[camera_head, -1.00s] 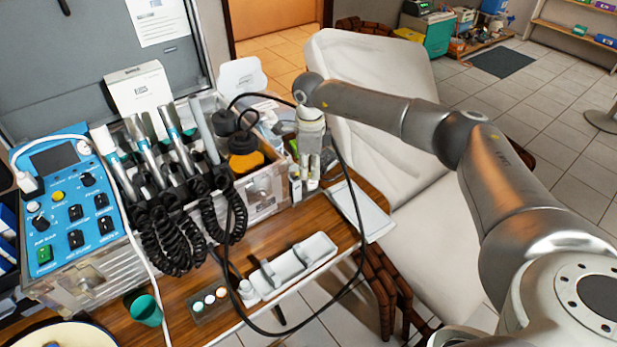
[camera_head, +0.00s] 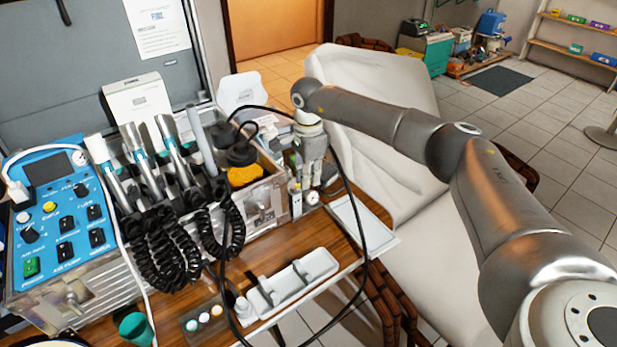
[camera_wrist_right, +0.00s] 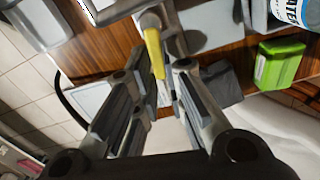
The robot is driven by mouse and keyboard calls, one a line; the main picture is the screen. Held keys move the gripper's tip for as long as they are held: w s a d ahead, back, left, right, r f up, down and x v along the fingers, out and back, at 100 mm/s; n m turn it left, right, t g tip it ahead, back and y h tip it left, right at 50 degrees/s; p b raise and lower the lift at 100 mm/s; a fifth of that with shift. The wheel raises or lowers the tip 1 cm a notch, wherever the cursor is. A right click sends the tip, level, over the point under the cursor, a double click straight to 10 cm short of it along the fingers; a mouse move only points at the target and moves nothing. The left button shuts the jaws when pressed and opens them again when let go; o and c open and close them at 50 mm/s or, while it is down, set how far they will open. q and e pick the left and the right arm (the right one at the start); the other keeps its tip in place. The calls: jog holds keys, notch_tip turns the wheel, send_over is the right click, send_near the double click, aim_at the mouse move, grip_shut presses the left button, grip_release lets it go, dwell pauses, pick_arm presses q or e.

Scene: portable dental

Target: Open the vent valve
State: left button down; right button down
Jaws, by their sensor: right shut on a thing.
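The vent valve shows in the right wrist view as a narrow yellow lever (camera_wrist_right: 153,50) on a pale metal fitting (camera_wrist_right: 168,22). My right gripper (camera_wrist_right: 167,92) is shut on the yellow lever, with its dark finger pads on either side. In the head view my right gripper (camera_head: 309,172) points down at the right end of the equipment case, just above a small round gauge (camera_head: 312,198). The lever is hidden there by the fingers. My left gripper is not in view.
The metal case (camera_head: 262,203) stands left of my right gripper. Corded handpieces (camera_head: 137,155) and a blue control unit (camera_head: 55,205) are farther left. A black hose (camera_head: 366,225) loops around the gripper. A white tray (camera_head: 300,275) lies in front, and a reclined chair (camera_head: 400,150) stands behind.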

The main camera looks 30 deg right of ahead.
jog(key=shift+r, duration=0.1)
jog(key=c, duration=1.5)
grip_release()
notch_tip(320, 180, up, 12)
